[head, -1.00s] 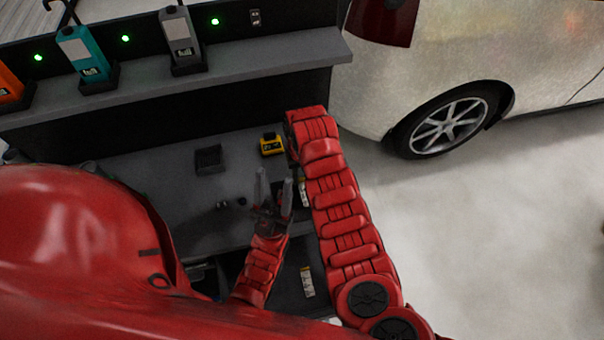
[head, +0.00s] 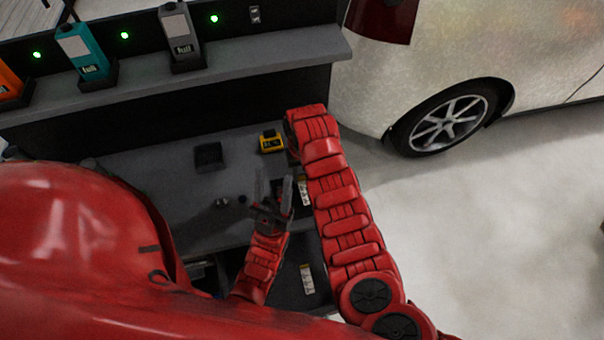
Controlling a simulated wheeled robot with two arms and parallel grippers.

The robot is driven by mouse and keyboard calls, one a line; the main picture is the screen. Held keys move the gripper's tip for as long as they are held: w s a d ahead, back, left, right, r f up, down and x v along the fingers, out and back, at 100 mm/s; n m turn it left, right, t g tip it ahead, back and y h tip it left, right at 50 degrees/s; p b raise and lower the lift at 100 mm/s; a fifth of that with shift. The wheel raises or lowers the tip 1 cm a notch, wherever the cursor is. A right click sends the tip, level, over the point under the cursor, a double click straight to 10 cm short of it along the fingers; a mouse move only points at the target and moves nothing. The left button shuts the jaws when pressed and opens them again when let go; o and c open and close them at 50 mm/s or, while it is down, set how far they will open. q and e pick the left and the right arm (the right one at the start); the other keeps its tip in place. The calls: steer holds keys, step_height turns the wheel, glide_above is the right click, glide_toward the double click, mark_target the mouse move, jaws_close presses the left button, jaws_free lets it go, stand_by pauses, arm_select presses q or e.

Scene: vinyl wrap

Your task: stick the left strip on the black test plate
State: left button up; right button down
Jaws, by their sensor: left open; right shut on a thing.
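My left gripper (head: 274,176) is open, its two grey fingers apart above the bench, with nothing seen between them. My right arm runs up the middle, and its gripper (head: 293,156) shows only as a dark bit beside the wrist. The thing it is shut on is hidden. A small white printed label (head: 305,192) shows between my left gripper and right arm. Another white printed label (head: 307,279) lies lower, on a dark surface (head: 290,292). I cannot tell which dark surface is the test plate, or make out the strips.
A yellow and black device (head: 271,142) and a small black tray (head: 208,157) stand on the grey bench (head: 160,190). Small dark round pieces (head: 222,203) lie near my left gripper. A white car (head: 480,50) stands at right.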

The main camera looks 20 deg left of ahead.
steer(key=shift+f+b, duration=0.5)
steer(key=shift+f, duration=0.2)
stand_by(0.3)
steer(key=shift+f, duration=0.1)
stand_by(1.1)
steer(key=c, duration=0.5)
jaws_free()
